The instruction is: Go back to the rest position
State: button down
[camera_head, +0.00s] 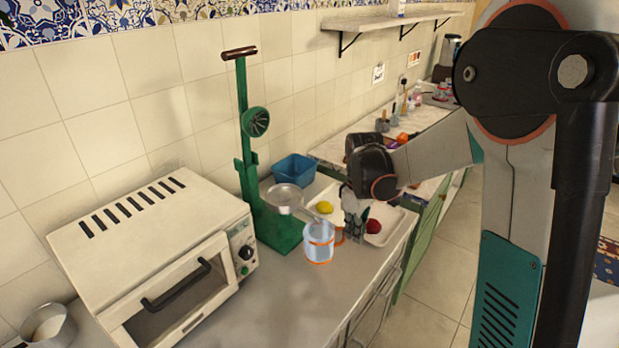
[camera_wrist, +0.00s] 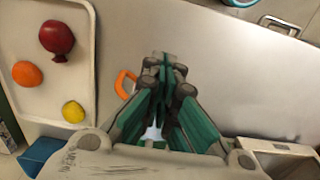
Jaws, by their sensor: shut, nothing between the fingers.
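My gripper (camera_head: 354,228) hangs over the counter, fingers down, by the front left of a white tray (camera_head: 395,235). In the wrist view its fingers (camera_wrist: 165,68) are shut and hold nothing. A clear cup with orange bands (camera_head: 318,243) stands on the counter just left of my gripper in the head view. An orange curved piece (camera_wrist: 122,84) shows beside the fingers in the wrist view; I cannot tell if it is the cup's handle. My arm reaches in from the right.
The tray holds a yellow lemon (camera_head: 325,208), a red fruit (camera_head: 373,227) and an orange fruit (camera_wrist: 27,74). A green juicer press (camera_head: 272,225), a blue bin (camera_head: 294,169) and a cream toaster oven (camera_head: 150,245) stand left. A shelf (camera_head: 385,20) hangs behind.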

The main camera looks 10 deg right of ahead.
jog(key=s+a+r+m+t, duration=0.3)
jog(key=s+a+r, duration=0.1)
jog(key=s+r, duration=0.55)
jog(key=s+a+r+m+t, duration=0.3)
jog(key=s+m+t, duration=0.1)
jog(key=s, duration=0.7)
jog(key=shift+s+r+m, duration=0.2)
jog(key=shift+m, duration=0.1)
